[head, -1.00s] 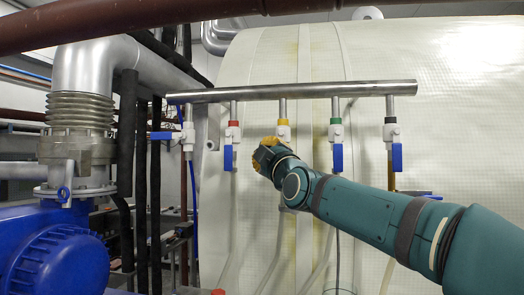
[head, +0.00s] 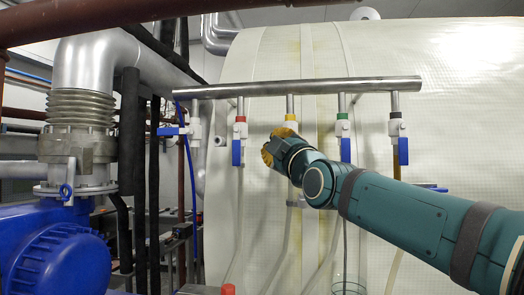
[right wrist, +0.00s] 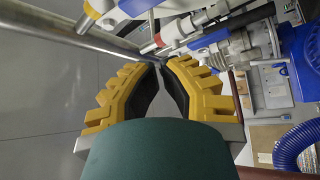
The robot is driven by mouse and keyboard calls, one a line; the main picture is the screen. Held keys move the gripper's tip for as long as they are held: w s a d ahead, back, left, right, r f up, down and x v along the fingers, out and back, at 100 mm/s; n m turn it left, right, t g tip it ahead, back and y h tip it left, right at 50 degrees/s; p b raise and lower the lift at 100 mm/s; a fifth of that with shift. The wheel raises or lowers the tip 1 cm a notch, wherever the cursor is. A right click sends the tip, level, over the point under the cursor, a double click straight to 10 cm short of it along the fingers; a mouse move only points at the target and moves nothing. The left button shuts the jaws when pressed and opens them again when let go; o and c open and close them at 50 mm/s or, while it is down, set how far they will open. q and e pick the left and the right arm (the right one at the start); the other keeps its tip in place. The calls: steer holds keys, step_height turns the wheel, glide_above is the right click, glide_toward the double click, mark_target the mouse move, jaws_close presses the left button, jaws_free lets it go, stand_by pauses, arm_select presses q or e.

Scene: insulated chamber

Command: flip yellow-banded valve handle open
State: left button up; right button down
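The yellow-banded valve (head: 291,117) hangs from a horizontal steel pipe (head: 300,87) in the head view. Its white body shows just above my right gripper, which hides its handle there. In the right wrist view its yellow band (right wrist: 93,11) and blue handle (right wrist: 138,7) are at the top edge, cut off. My right gripper (head: 267,152) points left, in front of and just below this valve. My left gripper is not in view.
The red-banded valve (head: 240,119) is left, the green-banded (head: 342,117) and black-banded (head: 396,116) right; their blue handles hang down. The far-left valve's blue handle (head: 171,131) is horizontal. A white chamber wall (head: 455,130) stands behind. A blue motor (head: 58,258) is lower left.

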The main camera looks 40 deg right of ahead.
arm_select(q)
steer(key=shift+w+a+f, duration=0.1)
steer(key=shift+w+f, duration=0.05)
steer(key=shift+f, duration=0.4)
arm_select(e)
steer(key=shift+s+a+f, duration=0.1)
steer(key=shift+s+a, duration=0.2)
steer(key=shift+s, duration=0.3)
steer(key=shift+s+a+f, duration=0.1)
steer(key=shift+s+a, duration=0.15)
steer(key=shift+s, duration=0.35)
